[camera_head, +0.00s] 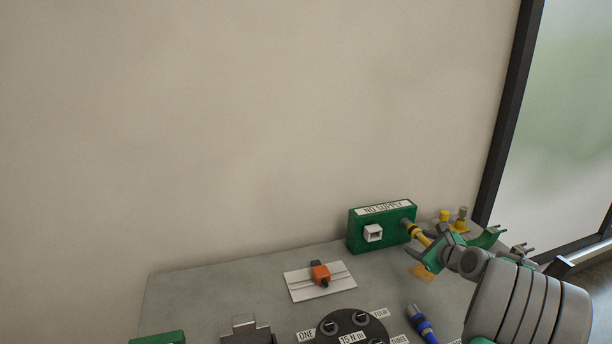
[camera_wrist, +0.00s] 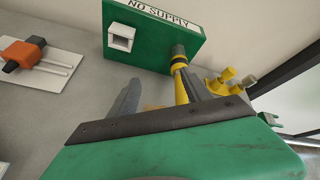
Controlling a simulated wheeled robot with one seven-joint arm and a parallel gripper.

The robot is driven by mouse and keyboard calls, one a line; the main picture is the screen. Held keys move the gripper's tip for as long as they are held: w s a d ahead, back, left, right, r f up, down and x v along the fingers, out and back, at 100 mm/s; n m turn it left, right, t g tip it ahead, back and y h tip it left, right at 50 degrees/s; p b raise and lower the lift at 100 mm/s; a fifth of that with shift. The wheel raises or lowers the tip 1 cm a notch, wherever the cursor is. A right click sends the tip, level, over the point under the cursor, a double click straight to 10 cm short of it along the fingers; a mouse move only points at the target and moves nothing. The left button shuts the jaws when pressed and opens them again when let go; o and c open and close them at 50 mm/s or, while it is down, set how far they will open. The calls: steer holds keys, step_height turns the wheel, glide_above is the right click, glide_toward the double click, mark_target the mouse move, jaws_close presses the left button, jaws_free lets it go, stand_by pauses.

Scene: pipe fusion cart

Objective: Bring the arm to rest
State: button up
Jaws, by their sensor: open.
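My gripper (camera_head: 421,249) is over the right part of the grey cart top, close in front of the green NO SUPPLY box (camera_head: 362,240). In the wrist view its two fingers (camera_wrist: 160,92) stand apart. A yellow stem with a dark grey collar (camera_wrist: 180,72) comes off the box's right end and shows beside the right finger. I cannot tell whether the finger touches it. Nothing is clearly held between the fingers. My grey arm reaches in from the lower right of the head view.
An orange clamp on a white plate (camera_head: 334,286) lies left of the gripper. A black round dial (camera_head: 338,323) with labels and a blue and yellow piece (camera_head: 422,325) are in front. Yellow fittings (camera_head: 461,222) stand behind at right.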

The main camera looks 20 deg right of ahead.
steer(key=a+r+n+g+y, duration=0.1)
steer(key=a+n+g+y, duration=0.15)
steer(key=a+n, duration=1)
steer(key=s+a+n+g, duration=0.1)
steer(key=s+a+n, duration=0.2)
steer(key=a, duration=0.3)
steer(key=s+a+n+g, duration=0.2)
steer(key=s+a+n, duration=0.1)
steer(key=s+a, duration=0.2)
steer(key=s+a+f+n+g, duration=0.1)
steer(key=s+a+n, duration=0.3)
steer(key=a, duration=0.5)
steer(key=shift+s+a+g+h, duration=0.15)
steer(key=shift+s+g+h, duration=0.2)
steer(key=shift+s+g, duration=0.1)
steer(key=s+a+f+n+g, duration=0.2)
steer(key=s+a+n, duration=0.2)
steer(key=s+n, duration=0.3)
steer(key=s, duration=0.4)
steer(key=shift+s+f+n+h, duration=0.15)
steer(key=shift+s+n+h, duration=0.1)
steer(key=shift+n+h, duration=0.1)
